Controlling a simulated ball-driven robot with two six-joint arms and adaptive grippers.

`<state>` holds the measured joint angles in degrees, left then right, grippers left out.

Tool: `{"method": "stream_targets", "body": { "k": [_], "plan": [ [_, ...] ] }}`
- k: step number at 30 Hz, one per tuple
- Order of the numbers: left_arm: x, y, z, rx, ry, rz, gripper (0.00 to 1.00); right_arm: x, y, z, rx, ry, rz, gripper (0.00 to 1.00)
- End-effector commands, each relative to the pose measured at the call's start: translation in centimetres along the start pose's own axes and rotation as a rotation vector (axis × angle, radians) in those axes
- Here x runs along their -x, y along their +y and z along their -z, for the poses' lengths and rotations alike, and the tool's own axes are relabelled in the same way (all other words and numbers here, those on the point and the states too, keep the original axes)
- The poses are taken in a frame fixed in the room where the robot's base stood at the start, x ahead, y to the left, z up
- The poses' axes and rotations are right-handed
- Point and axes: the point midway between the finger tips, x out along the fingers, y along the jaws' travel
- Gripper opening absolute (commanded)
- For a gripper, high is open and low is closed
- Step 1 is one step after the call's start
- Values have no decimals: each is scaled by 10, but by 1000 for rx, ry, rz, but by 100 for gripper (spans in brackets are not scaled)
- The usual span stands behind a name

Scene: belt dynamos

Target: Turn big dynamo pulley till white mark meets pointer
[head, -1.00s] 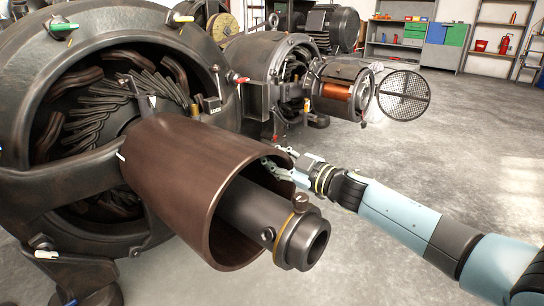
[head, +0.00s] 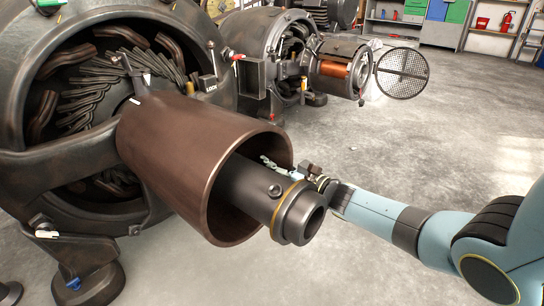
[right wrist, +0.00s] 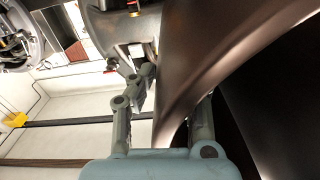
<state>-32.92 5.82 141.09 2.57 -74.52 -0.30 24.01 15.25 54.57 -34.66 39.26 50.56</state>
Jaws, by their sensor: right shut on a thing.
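The big brown pulley (head: 180,150) sticks out from the large dynamo, its open end facing me, with a dark shaft (head: 262,195) through its middle. The white mark (head: 135,101) is on the pulley's inner edge at upper left, a little below and left of the pointer (head: 147,79); they are close but not lined up. My right gripper (head: 275,166) is shut on the pulley's rim at its right side. In the right wrist view, the pulley wall (right wrist: 215,55) passes between its fingers (right wrist: 165,115), hiding part of the right finger. My left gripper is out of view.
A lever block labelled LOCK (head: 209,83) stands on the dynamo frame right of the pointer. A smaller dynamo (head: 280,60) and a round mesh cover (head: 402,73) stand behind. The floor (head: 430,140) at right is clear.

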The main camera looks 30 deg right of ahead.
Motion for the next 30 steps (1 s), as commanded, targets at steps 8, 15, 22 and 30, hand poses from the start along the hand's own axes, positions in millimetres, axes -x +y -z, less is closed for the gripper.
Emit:
{"method": "stream_targets", "body": {
  "k": [8,15,22,30],
  "plan": [
    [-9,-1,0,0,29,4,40,2,-2,-17,-98,-10,-3,0],
    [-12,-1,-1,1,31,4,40,2,-3,-20,-122,-10,-3,0],
    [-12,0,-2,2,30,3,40,2,-3,-20,-123,-10,-3,0],
    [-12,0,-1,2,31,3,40,2,-4,-20,-124,-8,-2,34]
  ]
}}
